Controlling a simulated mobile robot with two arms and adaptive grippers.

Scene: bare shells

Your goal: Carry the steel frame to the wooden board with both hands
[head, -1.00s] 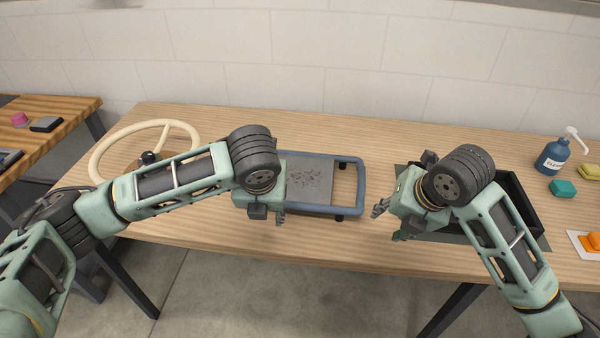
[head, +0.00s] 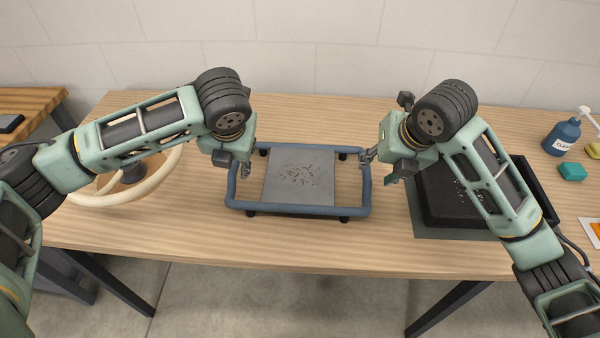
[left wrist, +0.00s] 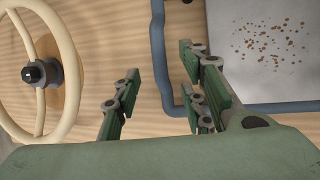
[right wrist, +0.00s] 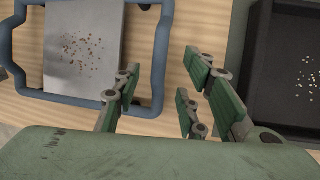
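The steel frame (head: 300,211) is a blue-grey tube rectangle with a grey, brown-speckled plate (head: 300,180) in it, on the table's middle. My left gripper (head: 246,168) is over its left end; in the left wrist view, the side bar (left wrist: 158,40) passes between the spread fingers. My right gripper (head: 377,167) is at its right end; in the right wrist view, the side bar (right wrist: 160,55) shows between the open fingers. Both grippers look empty; I cannot tell if they touch the bars. I cannot make out a separate wooden board; a brown patch (left wrist: 68,85) shows under the wheel.
A cream steering wheel (head: 150,188) lies left of the frame, partly behind my left arm. A black tray (head: 445,215) on a grey mat (head: 425,232) is close on the right. A blue bottle (head: 560,138) and teal block (head: 572,171) stand farther right.

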